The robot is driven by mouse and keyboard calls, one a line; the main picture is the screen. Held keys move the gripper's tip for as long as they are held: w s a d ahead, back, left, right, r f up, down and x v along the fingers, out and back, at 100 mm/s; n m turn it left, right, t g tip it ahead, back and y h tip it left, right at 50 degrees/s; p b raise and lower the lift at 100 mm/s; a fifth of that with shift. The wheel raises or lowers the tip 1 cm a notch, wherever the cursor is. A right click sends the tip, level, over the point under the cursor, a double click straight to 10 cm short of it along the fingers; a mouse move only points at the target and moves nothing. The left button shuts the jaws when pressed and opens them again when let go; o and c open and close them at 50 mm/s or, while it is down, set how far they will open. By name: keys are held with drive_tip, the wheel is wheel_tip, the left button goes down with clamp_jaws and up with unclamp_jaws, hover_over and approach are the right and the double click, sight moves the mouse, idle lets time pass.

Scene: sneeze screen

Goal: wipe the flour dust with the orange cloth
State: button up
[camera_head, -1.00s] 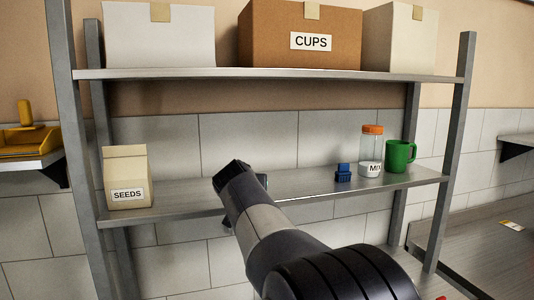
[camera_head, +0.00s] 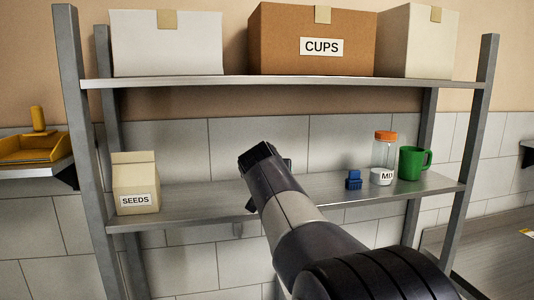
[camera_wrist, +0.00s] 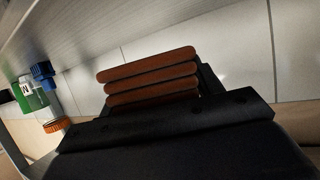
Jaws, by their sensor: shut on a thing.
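The orange cloth (camera_wrist: 150,76), a stack of folded brownish-orange layers, shows in the wrist view. My gripper (camera_wrist: 160,105) is shut on it, its dark body filling the lower part of that view. In the head view my own arm hides the cloth and most of the gripper, in front of the middle shelf (camera_head: 225,207) between the seeds bag and the blue object. I cannot make out flour dust in either view.
On the middle shelf stand a seeds bag (camera_head: 135,182) at left, and a small blue object (camera_head: 354,180), an orange-lidded jar (camera_head: 383,160) and a green mug (camera_head: 413,163) at right. The upper shelf (camera_head: 200,83) holds boxes. Metal posts flank the shelves.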

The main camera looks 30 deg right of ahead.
drive_tip(key=shift+r+p, duration=0.65)
drive_tip(key=shift+r, duration=0.6)
